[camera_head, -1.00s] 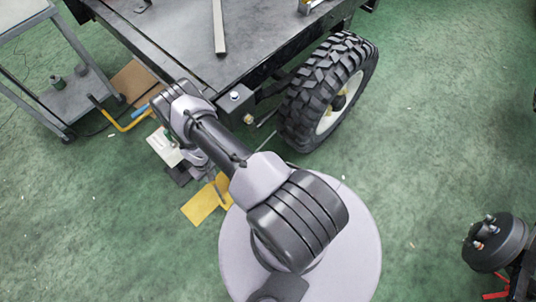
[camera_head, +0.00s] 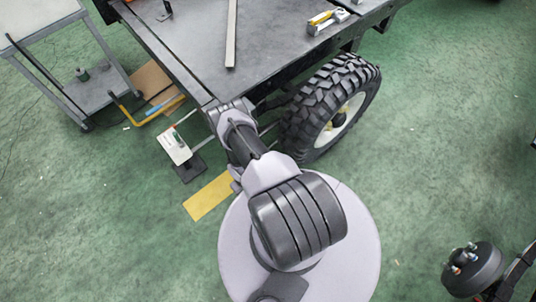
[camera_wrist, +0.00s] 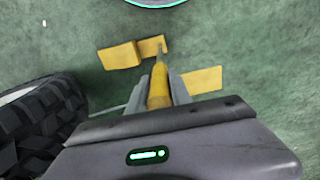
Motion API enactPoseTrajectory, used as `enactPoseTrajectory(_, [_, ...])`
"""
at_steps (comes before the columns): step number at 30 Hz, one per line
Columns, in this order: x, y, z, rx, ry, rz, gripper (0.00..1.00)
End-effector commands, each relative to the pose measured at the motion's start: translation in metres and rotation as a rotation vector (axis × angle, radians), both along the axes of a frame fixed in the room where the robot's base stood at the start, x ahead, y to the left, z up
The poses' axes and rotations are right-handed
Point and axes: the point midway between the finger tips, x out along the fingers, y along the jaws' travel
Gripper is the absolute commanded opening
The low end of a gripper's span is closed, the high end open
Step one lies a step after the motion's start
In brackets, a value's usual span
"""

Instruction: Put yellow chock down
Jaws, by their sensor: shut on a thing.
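In the wrist view my gripper (camera_wrist: 159,88) is shut on a yellow, bar-like part of the yellow chock (camera_wrist: 158,94). A thin grey rod runs on from this part towards a yellow block (camera_wrist: 121,56). The block appears to belong to the chock, but I cannot tell whether it touches the floor. A flat yellow patch (camera_wrist: 205,80) lies to the right of the fingers; it also shows in the head view (camera_head: 207,197), left of my arm. In the head view my arm hides the gripper's fingers and the held chock.
The black-tyred wheel (camera_head: 331,112) stands under the vehicle's flat bed (camera_head: 270,45); its tyre also shows in the wrist view (camera_wrist: 40,112). A grey cart (camera_head: 75,90) is at upper left. A white box (camera_head: 176,147) stands near the bed. Green floor at lower left is clear.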

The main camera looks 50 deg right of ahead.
Motion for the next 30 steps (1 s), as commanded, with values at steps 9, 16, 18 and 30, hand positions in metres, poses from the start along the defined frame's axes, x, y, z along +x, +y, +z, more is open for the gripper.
enactPoseTrajectory(9, [-0.059,-0.003,0.009,-0.002,0.001,-0.006,0.0])
enactPoseTrajectory(16, [-0.055,-0.01,0.004,-0.004,-0.001,-0.006,0.0])
enactPoseTrajectory(18, [-0.047,-0.014,0.003,-0.004,-0.001,-0.006,0.0])
enactPoseTrajectory(30, [0.006,-0.046,-0.009,-0.004,-0.001,-0.003,0.0])
